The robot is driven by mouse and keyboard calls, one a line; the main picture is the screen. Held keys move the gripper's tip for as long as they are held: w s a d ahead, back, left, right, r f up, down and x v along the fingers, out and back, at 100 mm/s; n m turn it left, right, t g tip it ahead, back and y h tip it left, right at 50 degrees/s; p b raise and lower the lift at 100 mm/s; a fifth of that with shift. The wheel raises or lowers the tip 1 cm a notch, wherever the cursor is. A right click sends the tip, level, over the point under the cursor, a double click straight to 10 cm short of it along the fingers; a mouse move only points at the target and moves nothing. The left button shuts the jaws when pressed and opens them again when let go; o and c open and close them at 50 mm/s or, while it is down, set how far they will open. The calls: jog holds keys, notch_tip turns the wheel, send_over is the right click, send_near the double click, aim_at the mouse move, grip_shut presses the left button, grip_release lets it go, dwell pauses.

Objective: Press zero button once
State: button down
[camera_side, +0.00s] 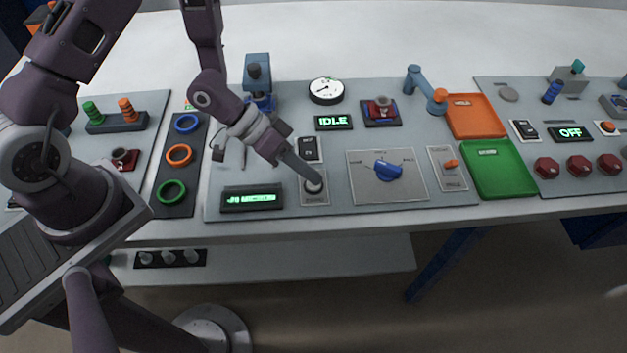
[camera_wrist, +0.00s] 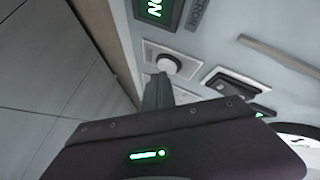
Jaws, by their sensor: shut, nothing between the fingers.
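A round grey button (camera_side: 314,187) sits on a small light plate near the front edge of the panel, below a black rocker switch (camera_side: 309,149). Its label is too small to read, so I cannot confirm it is the zero button. My gripper (camera_side: 315,178) is shut and empty, tilted down, with its tips right at this button and covering part of it. In the wrist view the button (camera_wrist: 168,64) shows just beyond the fingertips (camera_wrist: 158,80). I cannot tell whether the tips touch it.
An IDLE display (camera_side: 333,122) is behind. Orange (camera_side: 486,128) and green (camera_side: 512,178) trays stand further right.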

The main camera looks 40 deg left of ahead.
aim_at(308, 182)
jog(key=shift+f, duration=0.3)
jog(key=shift+r, duration=0.1)
dwell(0.4)
jog(key=shift+r, duration=0.75)
jog(key=shift+r, duration=2.5)
